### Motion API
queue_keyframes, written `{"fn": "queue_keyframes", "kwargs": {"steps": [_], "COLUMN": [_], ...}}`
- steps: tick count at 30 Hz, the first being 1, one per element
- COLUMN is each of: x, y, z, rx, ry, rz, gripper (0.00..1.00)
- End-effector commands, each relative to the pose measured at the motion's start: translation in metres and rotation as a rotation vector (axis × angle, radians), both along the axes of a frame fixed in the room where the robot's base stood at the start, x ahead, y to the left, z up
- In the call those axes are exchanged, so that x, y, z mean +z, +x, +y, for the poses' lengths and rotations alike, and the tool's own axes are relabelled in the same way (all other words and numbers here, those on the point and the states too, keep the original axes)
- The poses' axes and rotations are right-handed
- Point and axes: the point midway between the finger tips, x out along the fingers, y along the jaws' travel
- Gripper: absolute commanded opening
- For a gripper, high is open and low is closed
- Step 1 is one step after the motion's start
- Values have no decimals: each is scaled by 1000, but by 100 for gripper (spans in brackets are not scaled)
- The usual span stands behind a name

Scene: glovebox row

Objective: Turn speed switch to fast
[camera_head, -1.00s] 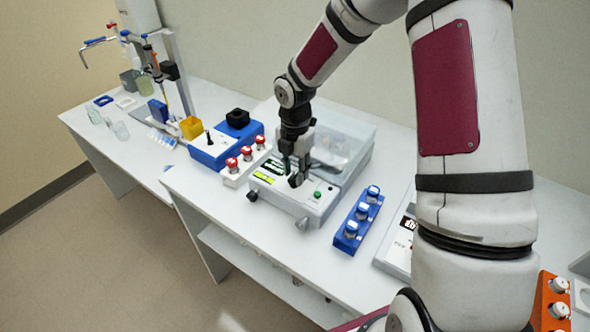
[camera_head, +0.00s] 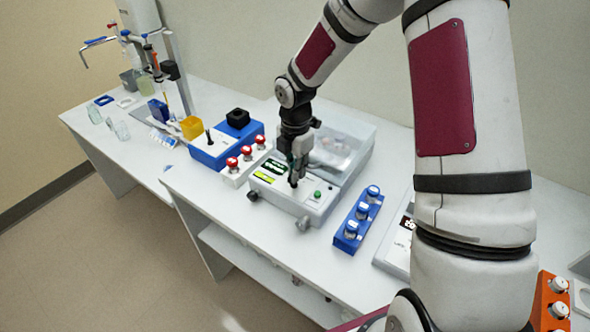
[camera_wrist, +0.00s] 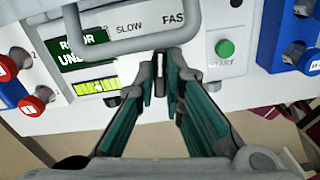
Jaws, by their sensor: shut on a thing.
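The white bench device (camera_head: 287,207) with a clear lid stands on the middle bench. In the wrist view its front panel (camera_wrist: 215,65) has the speed switch (camera_wrist: 160,68), a small dark knob with a pale strip, below the printed words SLOW and FAST. My gripper (camera_wrist: 161,78) is shut on the switch, with a green-padded finger on each side. In the head view my gripper (camera_head: 294,182) points down onto the panel and hides the switch. The fingers cover much of the knob, so I cannot tell exactly which word it points to.
A green START button (camera_wrist: 225,48) is right of the switch. A partly hidden green display (camera_wrist: 82,47) and a yellow bar display (camera_wrist: 97,86) are to the left. A red-capped vial rack (camera_head: 245,164) and a blue rack (camera_head: 358,220) flank the device closely.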

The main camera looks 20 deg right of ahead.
Motion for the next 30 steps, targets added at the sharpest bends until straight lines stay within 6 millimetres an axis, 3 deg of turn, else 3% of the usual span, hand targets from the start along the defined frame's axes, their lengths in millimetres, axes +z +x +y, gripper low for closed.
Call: {"fn": "queue_keyframes", "kwargs": {"steps": [15, 30], "x": [1, 1], "y": [-1, -1], "z": [0, -1], "rx": [-302, -354], "ry": [-1, -1], "rz": [0, -1], "gripper": [0, 0]}}
